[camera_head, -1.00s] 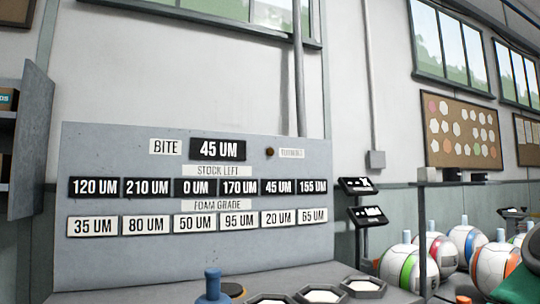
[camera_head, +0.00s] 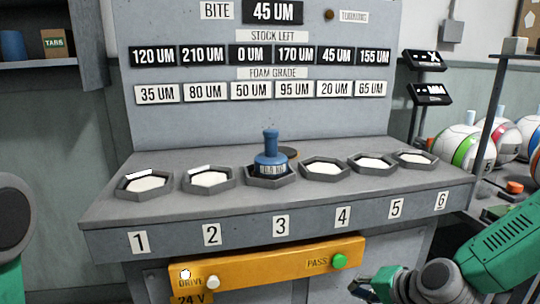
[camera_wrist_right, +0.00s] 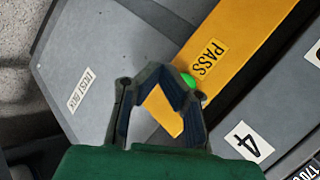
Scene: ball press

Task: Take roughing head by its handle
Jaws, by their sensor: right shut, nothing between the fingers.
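The roughing head (camera_head: 270,163) is a blue piece with an upright knobbed handle (camera_head: 270,139). It stands upright at the hexagonal nest above label 3 in the head view, with a barcode label on its front. My right gripper (camera_head: 368,284) is low in the head view, below and to the right of the roughing head, well apart from it. The right wrist view shows its fingers (camera_wrist_right: 168,72) shut and empty, with the orange panel behind them. Only a part of my left arm shows at the left edge; its gripper is out of view.
Several hexagonal nests with white pads line the bench (camera_head: 120,208) on both sides of the roughing head. The upright display board (camera_head: 260,118) stands behind. An orange panel (camera_head: 262,268) with a green PASS button (camera_head: 339,261) projects below the front edge. Balls (camera_head: 463,147) lie at right.

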